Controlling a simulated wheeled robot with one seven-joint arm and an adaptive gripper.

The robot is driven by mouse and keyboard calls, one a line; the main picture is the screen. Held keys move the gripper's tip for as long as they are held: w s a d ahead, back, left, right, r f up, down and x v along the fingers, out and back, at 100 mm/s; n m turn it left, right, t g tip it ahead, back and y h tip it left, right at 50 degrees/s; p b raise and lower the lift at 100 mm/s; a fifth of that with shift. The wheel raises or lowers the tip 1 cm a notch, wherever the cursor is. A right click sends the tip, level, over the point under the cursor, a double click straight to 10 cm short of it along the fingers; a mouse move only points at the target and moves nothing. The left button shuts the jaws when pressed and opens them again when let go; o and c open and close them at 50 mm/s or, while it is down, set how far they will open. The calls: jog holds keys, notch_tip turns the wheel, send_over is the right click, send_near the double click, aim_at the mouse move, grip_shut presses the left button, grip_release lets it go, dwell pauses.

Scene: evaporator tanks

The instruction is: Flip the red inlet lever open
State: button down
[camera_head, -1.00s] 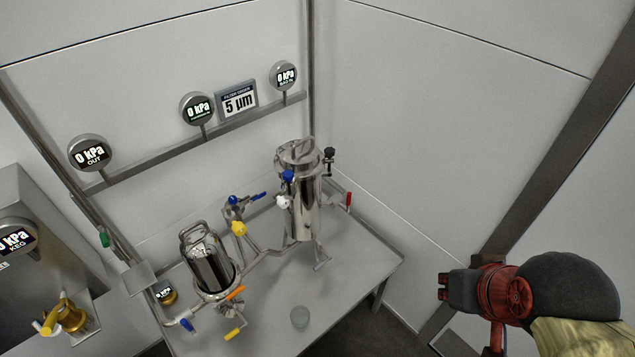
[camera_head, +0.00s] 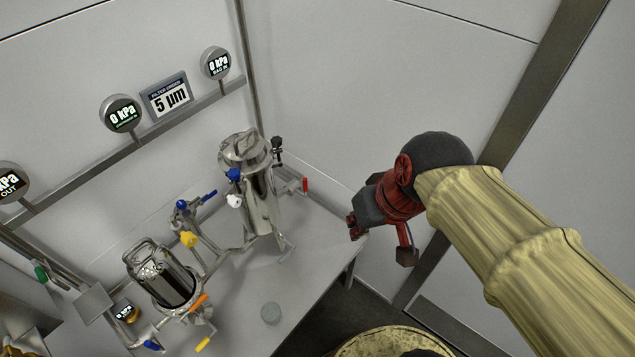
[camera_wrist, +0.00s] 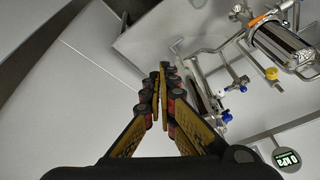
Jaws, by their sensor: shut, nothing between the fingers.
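The red inlet lever (camera_head: 305,185) is a small upright red handle on a short pipe, on the right side of the tall steel vessel (camera_head: 262,200). My gripper (camera_head: 353,226) is to the right of the lever and lower in the head view, clear of it. In the wrist view the fingers of my gripper (camera_wrist: 163,68) are closed together with nothing between them. There the fingers cover part of the tall vessel, and I cannot make out the red lever.
A white wall (camera_head: 370,90) stands behind. Free room lies right of the table.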

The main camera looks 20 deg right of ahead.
jog(key=w+a+f+m+g+y+p, duration=0.1)
jog(key=w+a+f+m+y, duration=0.15)
jog(key=w+f+y, duration=0.65)
jog(key=w+a+f+m+g+y+p, duration=0.1)
jog(key=w+a+f+y, duration=0.3)
jog(key=w, duration=0.9)
jog(key=w+d+f+m+t+h+p, duration=0.1)
jog(key=w+d+f+m+t, duration=0.2)
jog(key=f, duration=0.7)
jog(key=w+d+f+m+t+h, duration=0.1)
jog(key=w+d+f+m+t, duration=0.2)
jog(key=w+d+f+t, duration=0.4)
jog(key=d+f+t, duration=0.2)
jog(key=d+f, duration=0.2)
jog(key=d, duration=0.1)
jog(key=shift+d+f+m+h+p, duration=0.3)
jog(key=shift+m+h+p, duration=0.05)
jog(key=shift+h, duration=0.05)
jog(key=b+x, duration=0.2)
jog(key=x, duration=0.8)
jog(key=shift+s, duration=0.1)
